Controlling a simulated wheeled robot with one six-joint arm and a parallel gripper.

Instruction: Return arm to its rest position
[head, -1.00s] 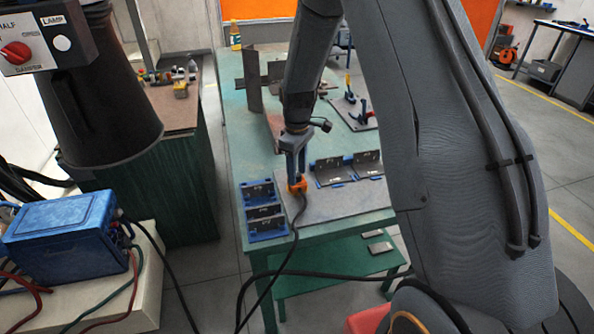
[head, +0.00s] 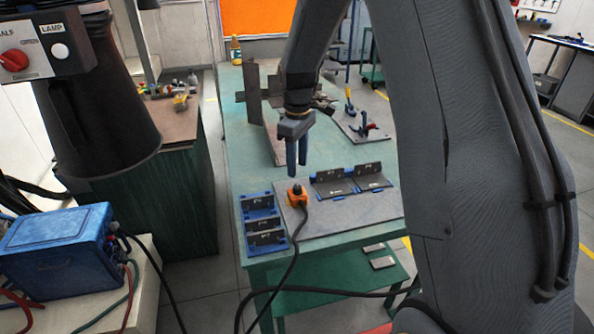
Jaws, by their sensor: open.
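My gripper (head: 297,170) hangs at the end of my arm above the green table (head: 242,158), fingers pointing down. It is open and holds nothing. An orange part with a black top and a black cable (head: 297,197) stands on the grey plate (head: 345,213) just below the fingertips, with a small gap between them.
Blue fixtures with dark angled brackets stand left (head: 263,222) and right (head: 353,181) of the orange part. An upright metal plate (head: 252,92) and a board with toggle clamps (head: 360,123) are farther back. A blue box (head: 62,248) and a dark cylinder (head: 100,110) are at left.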

